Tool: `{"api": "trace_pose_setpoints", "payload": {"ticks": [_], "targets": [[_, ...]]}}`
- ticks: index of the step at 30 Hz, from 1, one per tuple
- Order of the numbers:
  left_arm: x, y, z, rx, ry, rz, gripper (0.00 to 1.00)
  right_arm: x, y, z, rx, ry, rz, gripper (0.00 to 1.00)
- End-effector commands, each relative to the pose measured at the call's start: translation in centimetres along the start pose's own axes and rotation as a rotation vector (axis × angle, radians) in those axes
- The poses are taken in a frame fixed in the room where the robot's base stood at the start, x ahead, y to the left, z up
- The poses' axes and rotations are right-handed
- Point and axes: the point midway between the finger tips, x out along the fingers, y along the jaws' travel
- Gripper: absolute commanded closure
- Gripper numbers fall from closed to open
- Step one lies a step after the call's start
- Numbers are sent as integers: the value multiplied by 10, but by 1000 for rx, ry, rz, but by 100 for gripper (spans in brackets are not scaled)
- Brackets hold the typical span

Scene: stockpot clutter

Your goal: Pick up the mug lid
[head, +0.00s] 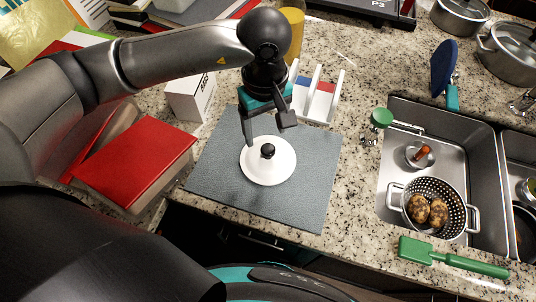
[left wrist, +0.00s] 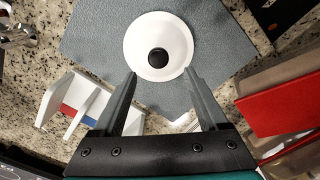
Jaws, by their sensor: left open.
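The mug lid (head: 268,166) is a white round disc with a black knob (head: 267,151). It lies on a grey mat (head: 310,205) on the counter in the head view. In the left wrist view the lid (left wrist: 158,30) shows beyond my fingertips, with its black knob near its middle. My left gripper (head: 265,136) is open and empty above the far side of the lid; its two fingers (left wrist: 160,75) are spread in the left wrist view, pointing toward the lid. I cannot tell the exact height between them. My right gripper does not show.
A red book (head: 140,160) lies left of the mat. A white box (head: 190,98) and a white rack (head: 318,100) stand behind it. The mat around the lid is clear.

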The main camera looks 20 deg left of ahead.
Motion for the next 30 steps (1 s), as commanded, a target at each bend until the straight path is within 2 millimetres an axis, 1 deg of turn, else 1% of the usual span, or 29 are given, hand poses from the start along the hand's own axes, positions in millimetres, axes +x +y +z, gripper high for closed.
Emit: {"api": "trace_pose_setpoints", "payload": {"ticks": [5,9,13,16,22,23,30], "targets": [[12,0,2,0,-2,-2,24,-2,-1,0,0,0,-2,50],[33,1,7,-1,-4,-3,24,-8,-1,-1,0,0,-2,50],[50,2,6,-2,-3,-2,24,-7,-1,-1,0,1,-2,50],[55,2,6,0,0,-1,24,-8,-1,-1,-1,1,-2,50],[56,2,6,0,0,0,24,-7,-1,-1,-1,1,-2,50],[56,2,6,0,0,0,26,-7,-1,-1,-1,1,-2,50],[55,2,6,0,0,1,53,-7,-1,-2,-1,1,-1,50]]}}
